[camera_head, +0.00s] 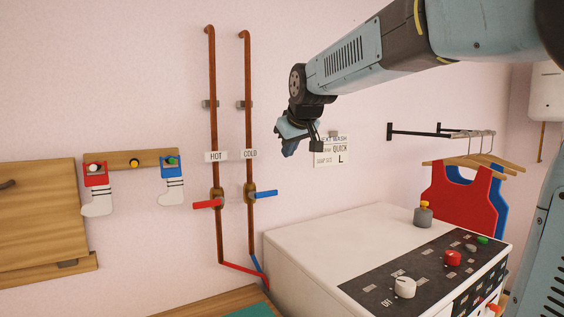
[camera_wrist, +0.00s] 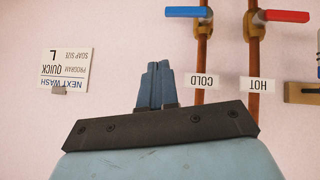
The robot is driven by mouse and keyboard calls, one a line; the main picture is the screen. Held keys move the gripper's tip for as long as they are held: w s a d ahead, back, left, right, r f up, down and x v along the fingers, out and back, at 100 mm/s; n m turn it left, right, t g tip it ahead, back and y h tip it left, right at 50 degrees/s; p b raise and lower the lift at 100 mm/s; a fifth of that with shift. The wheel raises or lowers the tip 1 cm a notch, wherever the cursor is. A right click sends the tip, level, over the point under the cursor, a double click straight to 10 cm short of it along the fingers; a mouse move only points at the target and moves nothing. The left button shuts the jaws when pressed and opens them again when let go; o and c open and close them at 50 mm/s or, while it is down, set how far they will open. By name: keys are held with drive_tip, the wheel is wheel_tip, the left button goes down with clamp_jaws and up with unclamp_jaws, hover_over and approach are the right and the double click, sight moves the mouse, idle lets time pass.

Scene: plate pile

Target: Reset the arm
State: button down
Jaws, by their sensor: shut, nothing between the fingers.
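My arm reaches in from the upper right in the head view, and my gripper (camera_head: 287,150) hangs in the air before the pink wall, above and left of the white washing machine (camera_head: 320,238). In the wrist view my gripper (camera_wrist: 157,68) shows its blue fingers together, with nothing between them. It touches nothing that I can see. The wrist view is upside down relative to the room, with the COLD label (camera_wrist: 201,81) and HOT label (camera_wrist: 257,85) inverted.
Two copper pipes (camera_head: 212,120) with a red lever (camera_head: 207,204) and a blue lever (camera_head: 265,194) run down the wall. A grey bottle (camera_head: 423,216) stands on the machine. Red and blue vests (camera_head: 460,195) hang at right. Socks (camera_head: 97,198) hang at left beside a wooden board (camera_head: 40,210).

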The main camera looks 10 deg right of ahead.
drive_tip(key=s+d+f+m+g, duration=0.1)
drive_tip(key=s+f, duration=0.4)
drive_tip(key=s, duration=0.5)
drive_tip(key=s+d+f+m+g+h, duration=0.1)
drive_tip(key=s+d+f+m, duration=0.1)
drive_tip(key=s+d+f, duration=0.4)
drive_tip(key=s+d+f+m+g, duration=0.1)
drive_tip(key=s+d+f, duration=0.3)
drive_tip(key=s, duration=0.9)
wheel_tip(320, 180, down, 2)
drive_tip(key=shift+s+d+f+m+h, duration=0.1)
drive_tip(key=shift+s+d+m+h, duration=0.2)
drive_tip(key=shift+m, duration=0.5)
